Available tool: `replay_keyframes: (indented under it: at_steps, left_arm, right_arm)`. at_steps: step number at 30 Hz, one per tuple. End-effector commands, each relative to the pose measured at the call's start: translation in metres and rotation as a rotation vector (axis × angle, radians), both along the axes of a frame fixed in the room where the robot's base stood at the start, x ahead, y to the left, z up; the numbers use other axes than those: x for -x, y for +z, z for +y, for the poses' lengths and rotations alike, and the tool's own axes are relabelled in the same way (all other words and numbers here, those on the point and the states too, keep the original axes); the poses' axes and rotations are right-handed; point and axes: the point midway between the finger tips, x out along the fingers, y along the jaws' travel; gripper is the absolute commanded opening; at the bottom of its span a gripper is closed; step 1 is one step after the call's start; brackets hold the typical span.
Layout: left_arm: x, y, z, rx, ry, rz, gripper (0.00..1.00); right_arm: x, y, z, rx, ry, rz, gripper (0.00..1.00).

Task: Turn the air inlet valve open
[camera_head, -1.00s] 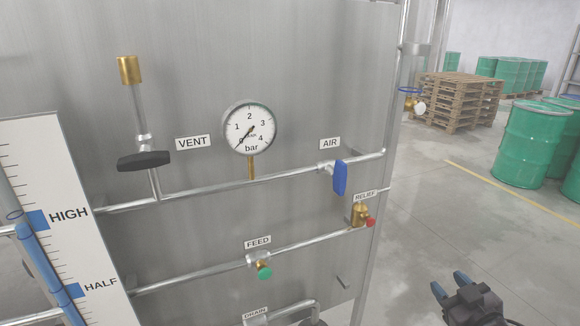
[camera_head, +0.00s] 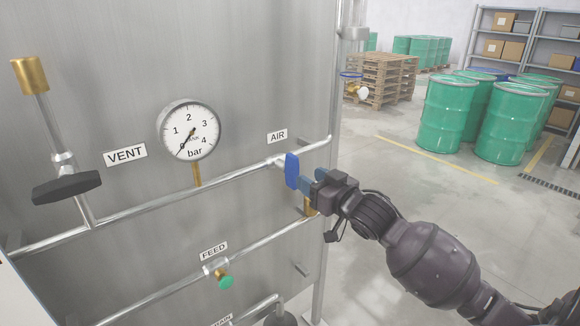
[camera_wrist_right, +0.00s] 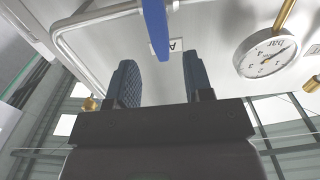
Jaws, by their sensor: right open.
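The air inlet valve has a blue lever handle (camera_head: 292,170) on the upper pipe, below the AIR label (camera_head: 277,136). The handle hangs down, across the pipe. My right gripper (camera_head: 309,177) is just to the right of the handle, with its fingers pointing at it. In the right wrist view the handle (camera_wrist_right: 156,28) comes down from the top, ahead of and between the two open blue fingers (camera_wrist_right: 158,75). The jaws hold nothing. My left gripper is not in view.
A pressure gauge (camera_head: 188,130) stands on the same pipe, its needle near zero. The black VENT handle (camera_head: 66,187) is at left. The green FEED knob (camera_head: 226,281) is on the lower pipe. My arm hides most of the brass relief valve (camera_head: 309,208). Green drums (camera_head: 447,113) stand behind.

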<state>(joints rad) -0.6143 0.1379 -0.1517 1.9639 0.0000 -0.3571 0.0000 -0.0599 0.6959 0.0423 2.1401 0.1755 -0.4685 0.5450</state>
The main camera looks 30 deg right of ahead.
Motion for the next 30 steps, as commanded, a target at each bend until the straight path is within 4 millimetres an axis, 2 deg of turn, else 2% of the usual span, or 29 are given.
replay_keyframes:
  at_steps: [6, 13, 19, 27, 30]
  left_arm:
    - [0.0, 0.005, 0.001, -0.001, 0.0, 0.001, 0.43]
    - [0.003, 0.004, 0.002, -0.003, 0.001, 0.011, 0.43]
    - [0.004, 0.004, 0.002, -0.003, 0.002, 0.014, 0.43]
    - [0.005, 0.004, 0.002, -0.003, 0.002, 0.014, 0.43]
    - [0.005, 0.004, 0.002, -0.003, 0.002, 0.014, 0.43]
  right_arm:
    - [-0.036, 0.001, 0.003, 0.001, -0.001, 0.0, 0.47]
    - [-0.064, 0.001, 0.005, 0.001, -0.001, 0.0, 0.47]
    - [-0.074, 0.0, 0.006, 0.001, 0.0, 0.0, 0.47]
    - [-0.074, 0.0, 0.006, 0.002, 0.0, 0.0, 0.47]
    - [-0.074, 0.0, 0.006, 0.002, 0.0, 0.0, 0.33]
